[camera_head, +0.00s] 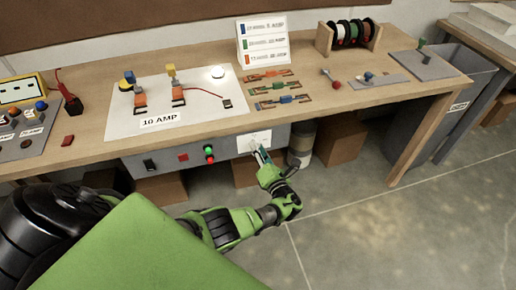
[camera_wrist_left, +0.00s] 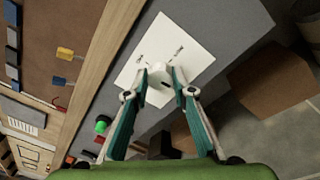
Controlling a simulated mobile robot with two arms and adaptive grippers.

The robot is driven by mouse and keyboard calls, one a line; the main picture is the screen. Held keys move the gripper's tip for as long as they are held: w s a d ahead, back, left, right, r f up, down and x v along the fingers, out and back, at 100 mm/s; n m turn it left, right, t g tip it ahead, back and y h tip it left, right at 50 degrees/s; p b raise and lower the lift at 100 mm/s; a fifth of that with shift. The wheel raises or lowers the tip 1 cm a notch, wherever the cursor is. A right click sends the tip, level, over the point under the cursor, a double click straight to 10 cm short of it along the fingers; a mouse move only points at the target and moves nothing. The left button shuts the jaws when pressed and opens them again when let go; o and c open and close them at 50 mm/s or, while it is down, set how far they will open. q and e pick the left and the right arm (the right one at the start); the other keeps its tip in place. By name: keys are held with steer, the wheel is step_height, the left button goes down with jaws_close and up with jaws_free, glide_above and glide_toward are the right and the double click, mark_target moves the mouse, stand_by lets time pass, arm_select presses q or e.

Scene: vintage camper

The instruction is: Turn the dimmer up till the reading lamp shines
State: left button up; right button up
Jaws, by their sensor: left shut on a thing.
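The dimmer is a white plate (camera_head: 254,138) on the grey front panel under the bench edge. In the left wrist view the plate (camera_wrist_left: 190,37) bears small dark lettering and a round white knob (camera_wrist_left: 159,76) with a dark mark. My left gripper (camera_head: 261,153) reaches up to the plate from below. In the wrist view its two teal fingers (camera_wrist_left: 160,72) are shut on the knob, one on each side. A round white fitting (camera_head: 218,72) on the white board may be the lamp; I cannot tell whether it is lit. My right gripper is out of view.
Cardboard boxes (camera_head: 341,139) and a cylindrical bin (camera_head: 301,143) stand under the bench. Floor to the right is clear.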

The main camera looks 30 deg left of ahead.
arm_select(q)
steer(key=shift+f+m, duration=0.1)
steer(key=shift+m, duration=0.5)
steer(key=o, duration=1.1)
steer(key=v, duration=1.2)
steer(key=shift+f, duration=0.1)
